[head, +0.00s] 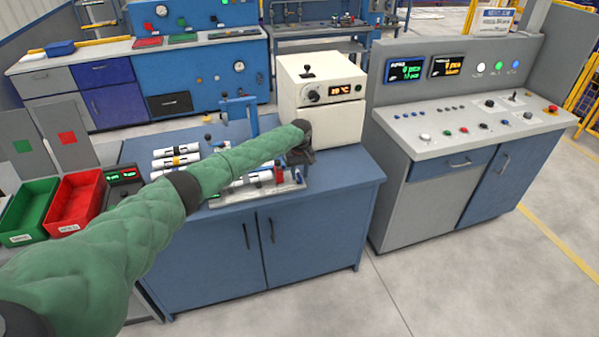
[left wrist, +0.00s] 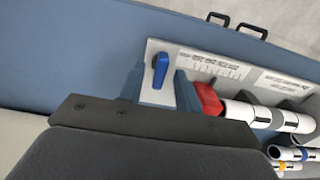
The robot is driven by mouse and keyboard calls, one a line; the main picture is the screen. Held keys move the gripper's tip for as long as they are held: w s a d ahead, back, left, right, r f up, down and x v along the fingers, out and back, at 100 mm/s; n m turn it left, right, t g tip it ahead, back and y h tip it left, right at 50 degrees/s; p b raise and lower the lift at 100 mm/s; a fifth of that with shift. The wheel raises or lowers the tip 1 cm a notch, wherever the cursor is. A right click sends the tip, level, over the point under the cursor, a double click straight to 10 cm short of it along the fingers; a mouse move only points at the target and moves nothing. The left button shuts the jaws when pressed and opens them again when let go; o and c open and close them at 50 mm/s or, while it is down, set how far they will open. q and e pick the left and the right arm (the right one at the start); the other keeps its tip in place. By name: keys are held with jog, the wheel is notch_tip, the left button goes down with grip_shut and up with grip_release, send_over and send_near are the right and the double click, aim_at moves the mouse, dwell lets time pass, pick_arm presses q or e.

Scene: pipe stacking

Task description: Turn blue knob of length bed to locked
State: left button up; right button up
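The length bed (head: 232,201) is a light metal fixture on the blue bench, holding a white pipe and a red block. In the left wrist view, its pale plate (left wrist: 222,66) carries printed scales, and the red block (left wrist: 208,98) sits beside the pipe (left wrist: 265,115). The blue knob (left wrist: 160,68) stands on the plate's end, its handle pointing up in that view. My left gripper (head: 301,153) is over the bed's right end; its fingers (left wrist: 160,88) appear open, one on each side of the knob. Contact cannot be told. The knob is hidden in the head view.
More white pipes (head: 176,160) lie on the bench behind my arm. A cream oven (head: 319,90) stands behind my gripper. Red (head: 75,203) and green (head: 28,212) bins are at left. A control console (head: 470,130) stands right, across a floor gap.

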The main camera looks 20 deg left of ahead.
pick_arm(q)
jog(key=shift+f, duration=0.35)
pick_arm(e)
jog(key=shift+s+f, duration=0.1)
jog(key=shift+s, duration=0.2)
pick_arm(q)
grip_shut()
pick_arm(e)
jog(key=shift+d, duration=0.1)
